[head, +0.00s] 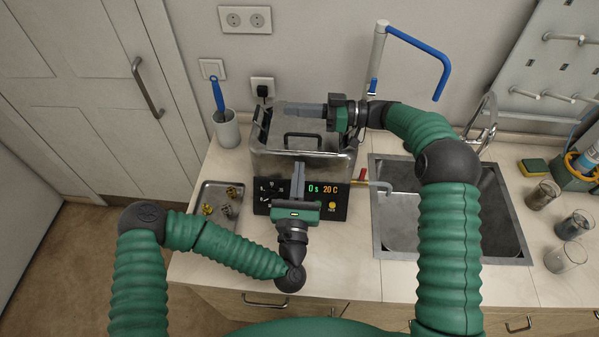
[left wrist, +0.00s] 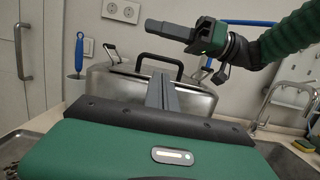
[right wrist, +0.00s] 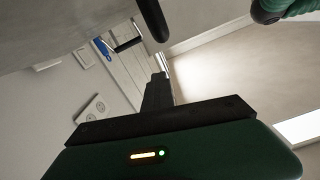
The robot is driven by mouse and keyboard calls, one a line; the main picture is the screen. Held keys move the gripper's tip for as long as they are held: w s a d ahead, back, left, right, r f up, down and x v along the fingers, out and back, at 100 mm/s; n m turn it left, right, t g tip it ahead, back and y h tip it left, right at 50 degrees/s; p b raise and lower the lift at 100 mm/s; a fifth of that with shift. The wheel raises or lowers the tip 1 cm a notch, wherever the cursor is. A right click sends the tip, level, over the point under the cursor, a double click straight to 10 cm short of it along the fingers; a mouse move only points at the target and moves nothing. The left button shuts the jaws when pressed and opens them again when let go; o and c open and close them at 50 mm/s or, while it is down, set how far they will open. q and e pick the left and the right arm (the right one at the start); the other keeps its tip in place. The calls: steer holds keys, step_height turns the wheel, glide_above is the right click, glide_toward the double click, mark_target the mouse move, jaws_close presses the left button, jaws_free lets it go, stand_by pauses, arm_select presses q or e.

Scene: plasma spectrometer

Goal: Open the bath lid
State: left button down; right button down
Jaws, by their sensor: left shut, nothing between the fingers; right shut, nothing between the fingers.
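The bath (head: 301,167) is a boxy metal tank on the counter with a dark front panel reading "0 s 20 C". Its metal lid (head: 270,143) looks down on the tank and carries a black bar handle (head: 303,139); the handle also shows in the left wrist view (left wrist: 160,64). My left gripper (head: 299,167) is shut and empty in front of the bath, its fingers pointing toward the handle from the near side. My right gripper (head: 285,109) is shut and empty above the lid's back part, pointing left; contact with the lid cannot be told.
A sink (head: 393,222) lies to the right, with a small red-handled tap (head: 362,177) between it and the bath. A tray with small brass-coloured parts (head: 217,186) and a cup with a blue brush (head: 227,130) stand left. Glass beakers (head: 565,254) stand far right.

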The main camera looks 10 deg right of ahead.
mark_target(302, 135)
arm_select(q)
steer(key=x, duration=0.6)
steer(key=shift+w+d, duration=0.2)
steer(key=shift+w, duration=0.15)
steer(key=shift+r, duration=0.1)
steer(key=shift+w+r+g, duration=0.15)
steer(key=shift+r+g, duration=0.15)
steer(key=shift+r, duration=0.65)
arm_select(e)
steer(key=shift+s, duration=0.1)
steer(key=c, duration=1.5)
jaws_free()
